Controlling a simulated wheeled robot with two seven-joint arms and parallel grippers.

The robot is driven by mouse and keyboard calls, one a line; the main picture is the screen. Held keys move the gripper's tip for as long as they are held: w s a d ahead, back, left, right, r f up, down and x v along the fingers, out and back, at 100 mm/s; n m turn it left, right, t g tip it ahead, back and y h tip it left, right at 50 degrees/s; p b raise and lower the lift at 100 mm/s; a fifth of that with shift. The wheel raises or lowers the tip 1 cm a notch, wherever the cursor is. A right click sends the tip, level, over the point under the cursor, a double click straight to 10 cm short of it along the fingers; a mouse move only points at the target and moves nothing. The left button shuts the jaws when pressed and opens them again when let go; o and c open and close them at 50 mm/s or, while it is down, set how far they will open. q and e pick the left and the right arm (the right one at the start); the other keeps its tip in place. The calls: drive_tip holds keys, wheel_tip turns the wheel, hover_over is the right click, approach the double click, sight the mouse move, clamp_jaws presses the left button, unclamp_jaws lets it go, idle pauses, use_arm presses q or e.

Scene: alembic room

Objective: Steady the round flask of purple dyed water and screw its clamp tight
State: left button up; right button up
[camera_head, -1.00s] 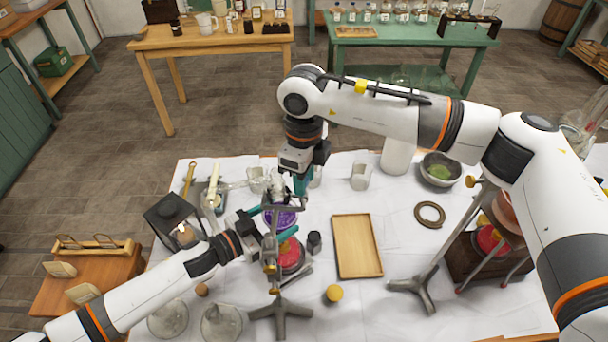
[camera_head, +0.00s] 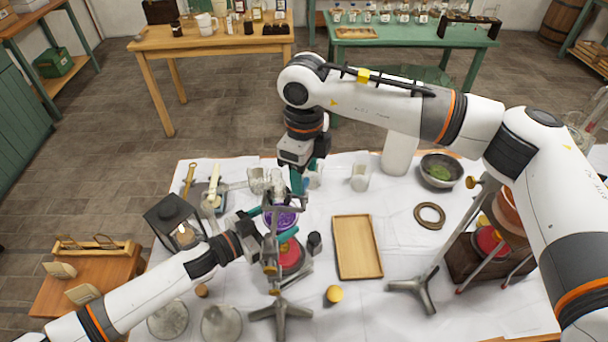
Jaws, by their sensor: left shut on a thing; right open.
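The round flask of purple dyed water (camera_head: 283,218) sits over a red-topped burner or base (camera_head: 290,253), beside a metal stand (camera_head: 280,312) with a tripod foot. The clamp (camera_head: 295,205) is at the flask's upper part, partly hidden by my grippers; its screw is too small to make out. My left gripper (camera_head: 270,224) comes in from the lower left, its teal fingers shut on the flask. My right gripper (camera_head: 302,178) points down from above, open, close over the clamp and flask. Whether it touches the clamp cannot be told.
A wooden tray (camera_head: 357,247) lies right of the stand. A black lantern (camera_head: 175,222) stands left, near my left arm.

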sight(304, 182)
wheel_tip(304, 182, up, 10)
drive_tip(key=shift+r, duration=0.15)
use_arm(q)
drive_tip(key=o, duration=0.5)
use_arm(e)
drive_tip(key=shift+c, duration=0.5)
